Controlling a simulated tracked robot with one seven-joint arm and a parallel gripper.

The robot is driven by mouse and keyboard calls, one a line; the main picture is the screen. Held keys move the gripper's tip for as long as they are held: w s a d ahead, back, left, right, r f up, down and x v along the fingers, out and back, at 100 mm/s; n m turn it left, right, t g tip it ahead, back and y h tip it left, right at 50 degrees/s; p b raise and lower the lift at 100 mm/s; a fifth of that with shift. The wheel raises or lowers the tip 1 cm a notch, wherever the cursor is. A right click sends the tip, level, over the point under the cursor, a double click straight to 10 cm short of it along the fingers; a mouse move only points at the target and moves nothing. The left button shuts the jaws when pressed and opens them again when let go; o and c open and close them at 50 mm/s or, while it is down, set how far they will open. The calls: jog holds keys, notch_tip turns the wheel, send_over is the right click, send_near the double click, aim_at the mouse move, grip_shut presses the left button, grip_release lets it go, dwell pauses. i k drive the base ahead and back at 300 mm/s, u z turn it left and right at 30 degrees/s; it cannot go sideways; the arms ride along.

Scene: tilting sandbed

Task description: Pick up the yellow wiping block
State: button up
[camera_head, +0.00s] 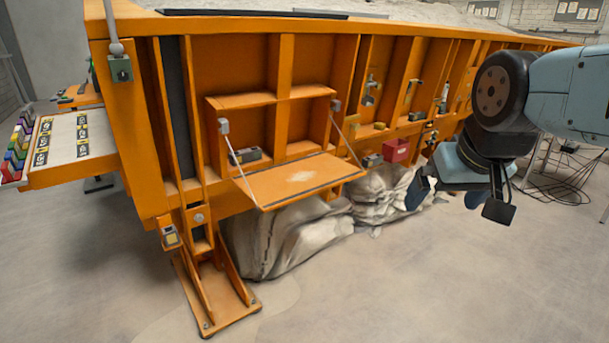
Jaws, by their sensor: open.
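I cannot single out the yellow wiping block for sure. A small grey and yellowish block (246,155) lies in the open compartment above the fold-down shelf (290,182). Small yellow pieces (417,116) also sit on ledges farther right along the orange sandbed wall (230,63). My gripper (458,202) is at the right, in front of the wall and pointing downward. Its fingers are apart with nothing seen between them. It is well to the right of the shelf and the block there.
The shelf hangs level on two thin cables and sticks out. A red box (396,150) is fixed to the wall near my gripper. Pale sacks (283,236) lie under the sandbed. An orange foot (214,294) stands at front left. The front floor is clear; cables (562,172) lie at right.

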aim_at(378, 126)
jog(key=z, duration=0.25)
jog(key=i, duration=0.65)
jog(key=z, duration=0.3)
jog(key=i, duration=2.6)
jog(key=u, duration=0.5)
